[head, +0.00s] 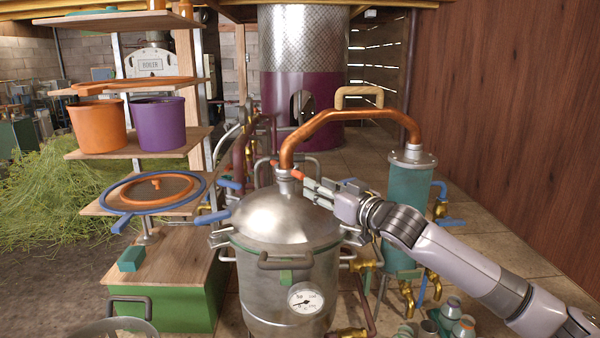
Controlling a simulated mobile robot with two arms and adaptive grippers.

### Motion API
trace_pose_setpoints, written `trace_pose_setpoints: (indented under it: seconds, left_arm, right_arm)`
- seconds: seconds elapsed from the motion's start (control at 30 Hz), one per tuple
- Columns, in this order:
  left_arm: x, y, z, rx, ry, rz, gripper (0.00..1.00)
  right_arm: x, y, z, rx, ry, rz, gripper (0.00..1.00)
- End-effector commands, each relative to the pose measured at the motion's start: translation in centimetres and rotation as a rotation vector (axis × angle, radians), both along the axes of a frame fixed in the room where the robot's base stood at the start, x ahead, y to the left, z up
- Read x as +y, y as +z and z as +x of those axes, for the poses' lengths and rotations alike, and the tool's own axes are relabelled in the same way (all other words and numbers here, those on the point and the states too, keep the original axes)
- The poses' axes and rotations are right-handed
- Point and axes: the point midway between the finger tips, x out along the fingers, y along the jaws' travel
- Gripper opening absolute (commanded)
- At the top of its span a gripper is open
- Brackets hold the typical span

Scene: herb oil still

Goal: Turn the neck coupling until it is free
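The neck coupling (284,175) is a small metal collar on top of the still's domed lid (284,212), at the foot of the copper swan-neck pipe (340,119). An orange-red bar (287,169) crosses at the collar and slants down to the right. My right gripper (308,184) comes in from the right, just right of the collar, with its fingers at the lower right end of this bar. The fingers are small here, and I cannot tell whether they are closed on the bar. My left gripper is not in view.
The pipe arches right to a teal condenser (408,190). A wooden handle (359,97) sits on the arch. Blue levers (214,217) stick out left of the lid. Shelves with an orange pot (98,128) and a purple pot (162,126) stand left. Small bottles (452,308) stand low right.

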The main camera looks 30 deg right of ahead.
Motion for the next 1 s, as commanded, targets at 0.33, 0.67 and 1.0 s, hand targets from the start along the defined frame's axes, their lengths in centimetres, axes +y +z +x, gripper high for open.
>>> trace_pose_setpoints:
  seconds: [0.33,0.67,1.0]
  left_arm:
    - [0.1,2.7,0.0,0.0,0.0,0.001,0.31]
    - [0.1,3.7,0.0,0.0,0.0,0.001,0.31]
    - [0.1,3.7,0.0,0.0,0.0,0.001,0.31]
  right_arm:
    - [0.2,0.5,5.1,-0.003,-0.002,0.005,0.36]
    - [0.5,0.1,8.3,0.001,-0.001,0.001,0.36]
    - [0.5,-0.1,8.5,0.001,-0.001,0.0,0.34]
